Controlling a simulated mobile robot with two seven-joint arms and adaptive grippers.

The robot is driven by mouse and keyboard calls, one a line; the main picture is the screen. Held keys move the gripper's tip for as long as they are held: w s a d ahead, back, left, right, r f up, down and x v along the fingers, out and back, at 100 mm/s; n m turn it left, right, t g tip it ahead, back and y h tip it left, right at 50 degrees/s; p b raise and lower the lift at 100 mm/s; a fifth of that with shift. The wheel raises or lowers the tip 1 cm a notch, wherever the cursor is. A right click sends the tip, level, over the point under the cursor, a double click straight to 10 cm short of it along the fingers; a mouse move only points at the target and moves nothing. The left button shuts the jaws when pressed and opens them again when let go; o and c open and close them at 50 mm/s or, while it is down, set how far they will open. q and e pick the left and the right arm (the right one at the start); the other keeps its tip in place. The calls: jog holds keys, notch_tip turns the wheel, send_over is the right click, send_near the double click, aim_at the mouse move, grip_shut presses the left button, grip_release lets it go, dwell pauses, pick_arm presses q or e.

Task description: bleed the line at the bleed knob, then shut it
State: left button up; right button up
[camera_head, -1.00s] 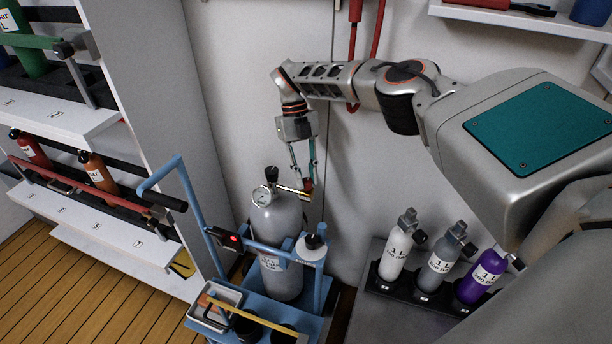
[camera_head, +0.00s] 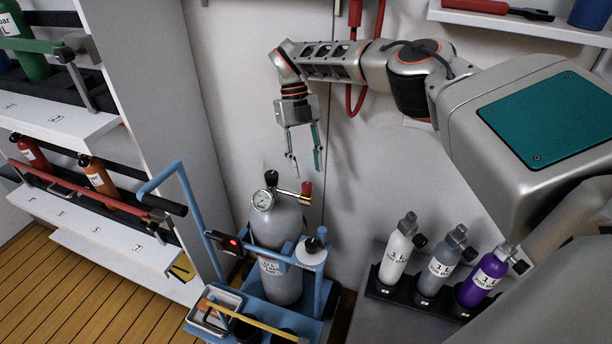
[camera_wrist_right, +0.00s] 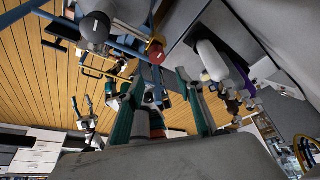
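The grey cylinder (camera_head: 277,227) stands upright in the blue cart. A gauge (camera_head: 262,200) and a black top knob (camera_head: 271,175) sit on its valve. A brass side fitting ends in a red knob (camera_head: 306,188), the likely bleed knob; it also shows in the right wrist view (camera_wrist_right: 155,51). My right gripper (camera_head: 305,172) is open and empty, pointing down just above the red knob and apart from it. Its parted fingers (camera_wrist_right: 160,80) show in the wrist view. My left gripper is outside the head view; a small pronged shape at the wrist view's left is unclear.
The blue cart (camera_head: 222,262) has a handle and a box with a red light (camera_head: 231,243). White, grey and purple bottles (camera_head: 477,281) stand in a rack at right. Shelves with bottles (camera_head: 97,175) stand at left. A red hose (camera_head: 355,100) hangs on the wall.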

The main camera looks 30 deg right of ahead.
aim_at(306, 184)
jog(key=shift+r, duration=2.2)
